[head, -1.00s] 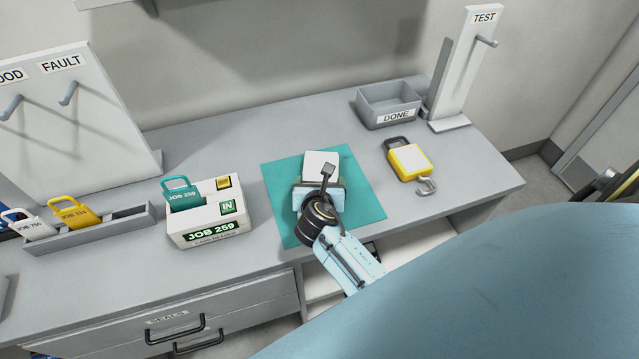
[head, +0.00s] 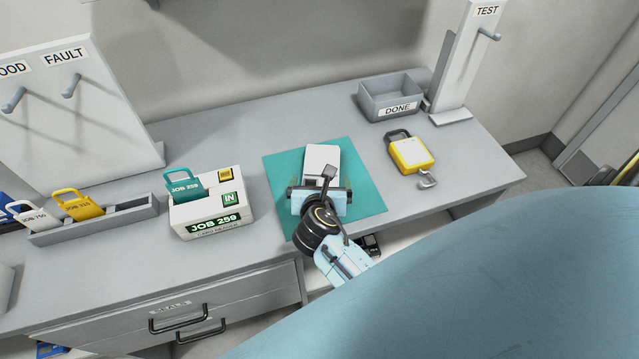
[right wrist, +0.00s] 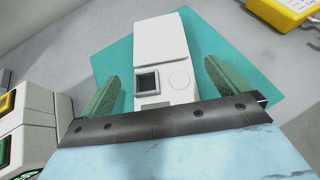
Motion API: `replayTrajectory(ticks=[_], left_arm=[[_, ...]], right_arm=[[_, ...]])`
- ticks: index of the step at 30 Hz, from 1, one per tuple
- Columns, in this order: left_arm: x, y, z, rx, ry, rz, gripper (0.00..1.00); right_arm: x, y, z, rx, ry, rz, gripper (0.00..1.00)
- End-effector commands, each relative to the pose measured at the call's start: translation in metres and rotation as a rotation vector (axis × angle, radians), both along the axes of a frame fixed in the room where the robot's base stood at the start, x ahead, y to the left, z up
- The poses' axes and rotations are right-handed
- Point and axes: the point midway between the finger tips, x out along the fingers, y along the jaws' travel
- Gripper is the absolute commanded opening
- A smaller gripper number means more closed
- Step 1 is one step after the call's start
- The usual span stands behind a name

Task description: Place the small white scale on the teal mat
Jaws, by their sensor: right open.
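The small white scale (head: 322,161) lies on the teal mat (head: 362,190), toward the mat's middle and back. In the right wrist view the scale (right wrist: 160,48) shows its dark square display and a round button, with the mat (right wrist: 218,50) around it. My right gripper (head: 321,190) is over the mat at the scale's near end. Its two green fingers (right wrist: 162,85) are open, one on each side of the scale, with gaps between. The near end of the scale is hidden behind the gripper. My left gripper is not in view.
A white JOB 259 box (head: 212,208) stands left of the mat. A yellow hanging scale with a hook (head: 410,155) lies to the right. A grey DONE tray (head: 390,98) and TEST stand (head: 463,65) are at the back right. A tag rack (head: 95,222) is at the left.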

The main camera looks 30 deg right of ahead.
Motion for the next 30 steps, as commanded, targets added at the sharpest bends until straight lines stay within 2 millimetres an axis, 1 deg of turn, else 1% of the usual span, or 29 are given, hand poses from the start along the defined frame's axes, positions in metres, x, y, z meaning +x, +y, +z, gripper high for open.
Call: replayTrajectory(ticks=[1, 3, 7, 10, 15, 30], left_arm=[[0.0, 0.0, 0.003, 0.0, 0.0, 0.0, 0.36], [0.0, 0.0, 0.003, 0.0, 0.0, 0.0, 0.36], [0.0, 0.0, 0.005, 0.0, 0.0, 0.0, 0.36], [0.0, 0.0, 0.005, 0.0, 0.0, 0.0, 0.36], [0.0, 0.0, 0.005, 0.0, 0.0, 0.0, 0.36], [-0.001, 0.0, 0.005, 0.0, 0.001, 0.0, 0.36]], right_arm=[[-0.01, 0.006, 0.006, 0.003, 0.001, -0.001, 1.0], [-0.021, 0.014, 0.013, 0.001, 0.001, 0.001, 1.0], [-0.037, 0.025, 0.024, 0.002, 0.001, 0.0, 1.0], [-0.045, 0.03, 0.029, 0.0, 0.001, -0.001, 1.0], [-0.051, 0.034, 0.034, 0.0, 0.0, -0.001, 1.0], [-0.051, 0.034, 0.034, -0.001, -0.001, -0.001, 1.0]])
